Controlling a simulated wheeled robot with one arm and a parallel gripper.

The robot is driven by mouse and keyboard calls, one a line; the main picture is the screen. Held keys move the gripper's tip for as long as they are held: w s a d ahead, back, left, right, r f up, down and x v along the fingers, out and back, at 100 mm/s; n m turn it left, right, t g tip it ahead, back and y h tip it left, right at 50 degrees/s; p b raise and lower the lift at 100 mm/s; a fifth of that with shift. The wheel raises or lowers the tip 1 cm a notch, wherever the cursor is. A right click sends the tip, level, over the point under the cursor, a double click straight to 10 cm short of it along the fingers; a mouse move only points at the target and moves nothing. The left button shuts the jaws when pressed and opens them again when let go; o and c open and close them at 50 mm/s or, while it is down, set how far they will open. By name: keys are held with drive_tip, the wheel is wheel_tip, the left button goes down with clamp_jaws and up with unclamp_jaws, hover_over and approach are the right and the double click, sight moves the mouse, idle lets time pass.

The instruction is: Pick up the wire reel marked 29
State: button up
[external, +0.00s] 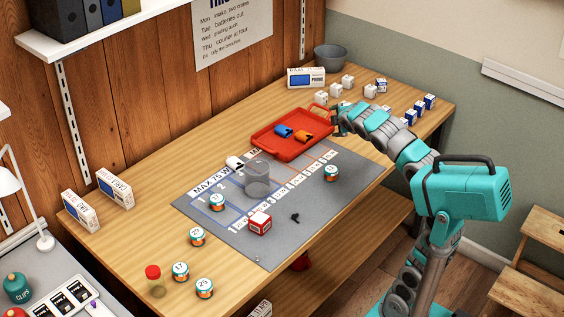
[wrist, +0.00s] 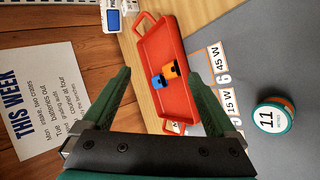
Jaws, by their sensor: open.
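Several teal-and-orange wire reels with white numbered tops show in the external view. Two stand in front at the left, the 17 reel (external: 180,271) and the 25 reel (external: 204,288). Another reel (external: 197,236) stands just off the grey mat's left edge, and one more reel (external: 217,202) is on the mat; their numbers are too small to read surely, so I cannot tell which is 29. The 11 reel (wrist: 273,117) is on the mat, also in the external view (external: 331,173). My gripper (external: 338,120) is open and empty beside the red tray, far from the left reels; its fingers show in the wrist view (wrist: 157,80).
The red tray (external: 262,143) holds blue and orange items. A clear cylinder (external: 257,178), a red-and-white box (external: 260,223) and a small black item (external: 295,217) are on the mat (external: 250,254). A red-capped jar (external: 154,281) stands beside the 17 reel. Small boxes crowd the far right.

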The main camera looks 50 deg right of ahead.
drive_tip(key=w+d+r+n+t+b, duration=0.15)
drive_tip(key=w+r, duration=0.25)
drive_tip(key=w, duration=0.6)
drive_tip(key=w+r+n+t, duration=0.1)
drive_tip(key=w+r+t, duration=0.25)
drive_tip(key=w, duration=0.65)
drive_tip(key=w+a+f+n+y, duration=0.15)
drive_tip(key=w+a+n, duration=0.25)
drive_tip(key=a, duration=0.6)
drive_tip(key=n+g+y, duration=0.2)
drive_tip(key=n, duration=1.1)
hover_over(202, 238)
drive_tip(key=w+d, duration=0.5)
drive_tip(key=d, duration=0.3)
drive_tip(key=f, duration=1.3)
drive_tip(key=shift+s+f, duration=0.2)
drive_tip(key=shift+f, duration=0.05)
drive_tip(key=s+a+f+n, duration=0.1)
drive_tip(key=s+a, duration=0.2)
drive_tip(key=s+a+f+n+t, duration=0.1)
drive_tip(key=s+a+n, duration=0.1)
drive_tip(key=s+a, duration=0.1)
drive_tip(key=s+a+n+y, duration=0.1)
drive_tip(key=s+a, duration=0.2)
drive_tip(key=shift+s+f+n+t, duration=0.2)
drive_tip(key=shift+f+n+t, duration=0.1)
drive_tip(key=shift+f+n, duration=0.1)
drive_tip(key=shift+b+x, duration=0.3)
drive_tip(key=shift+x, duration=3.5)
drive_tip(key=shift+d, duration=0.15)
